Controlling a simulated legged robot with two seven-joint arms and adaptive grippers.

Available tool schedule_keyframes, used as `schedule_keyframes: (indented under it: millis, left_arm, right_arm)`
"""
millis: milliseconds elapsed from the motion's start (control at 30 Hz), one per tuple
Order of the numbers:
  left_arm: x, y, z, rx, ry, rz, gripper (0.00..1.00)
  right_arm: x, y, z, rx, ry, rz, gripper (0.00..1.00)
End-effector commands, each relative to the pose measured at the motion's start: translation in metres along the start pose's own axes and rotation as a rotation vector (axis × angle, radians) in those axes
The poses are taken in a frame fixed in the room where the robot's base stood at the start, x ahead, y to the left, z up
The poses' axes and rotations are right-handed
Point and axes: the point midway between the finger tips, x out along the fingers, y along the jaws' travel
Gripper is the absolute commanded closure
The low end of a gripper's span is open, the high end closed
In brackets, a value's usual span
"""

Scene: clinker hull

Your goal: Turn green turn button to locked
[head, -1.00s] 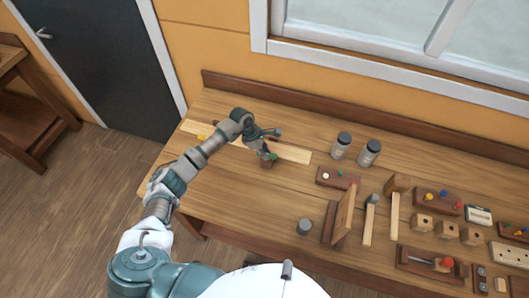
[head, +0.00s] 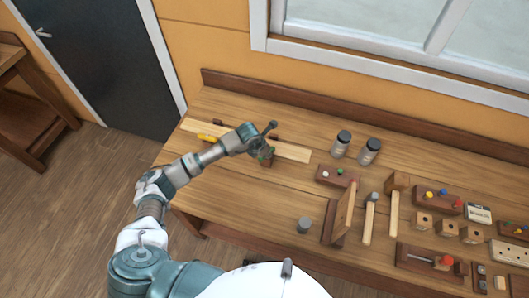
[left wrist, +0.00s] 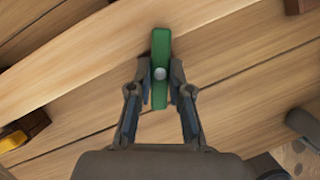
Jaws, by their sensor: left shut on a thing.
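The green turn button (left wrist: 160,43) is a flat green bar with a round grey pivot at its middle. In the left wrist view it points along the picture's vertical, crossing the pale plank at an angle. My left gripper (left wrist: 160,92) has one finger on each side of its lower half and is shut on it. My right gripper is not in view.
Two dark jars (head: 341,144) (head: 369,151) stand to the right. Tools and small blocks crowd the bench's right half. The bench's front left is clear.

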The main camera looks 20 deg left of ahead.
Motion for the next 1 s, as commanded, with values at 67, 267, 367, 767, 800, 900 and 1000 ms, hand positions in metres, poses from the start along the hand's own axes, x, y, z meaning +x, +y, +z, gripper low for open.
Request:
schedule_keyframes:
  millis: [67, 267, 367, 767, 800, 900, 1000]
  left_arm:
    - [-0.002, -0.001, 0.006, -0.061, -0.017, 0.026, 1.00]
    - [-0.002, 0.000, 0.006, -0.217, -0.019, 0.091, 1.00]
    - [-0.003, 0.000, 0.007, -0.282, -0.020, 0.116, 1.00]
    - [-0.004, 0.002, 0.007, -0.432, -0.021, 0.177, 1.00]
    - [-0.004, 0.002, 0.007, -0.438, -0.021, 0.180, 1.00]
    - [-0.004, 0.002, 0.007, -0.448, -0.021, 0.184, 1.00]
    - [-0.005, 0.002, 0.007, -0.452, -0.022, 0.186, 1.00]
  right_arm:
    - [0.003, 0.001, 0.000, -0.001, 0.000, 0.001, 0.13]
    - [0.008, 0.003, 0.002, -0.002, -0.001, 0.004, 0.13]
    - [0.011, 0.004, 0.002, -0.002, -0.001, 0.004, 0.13]
    - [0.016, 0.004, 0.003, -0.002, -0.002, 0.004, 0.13]
    - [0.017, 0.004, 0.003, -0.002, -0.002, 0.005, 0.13]
    - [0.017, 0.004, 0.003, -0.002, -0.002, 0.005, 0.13]
    - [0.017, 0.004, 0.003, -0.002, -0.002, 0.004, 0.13]
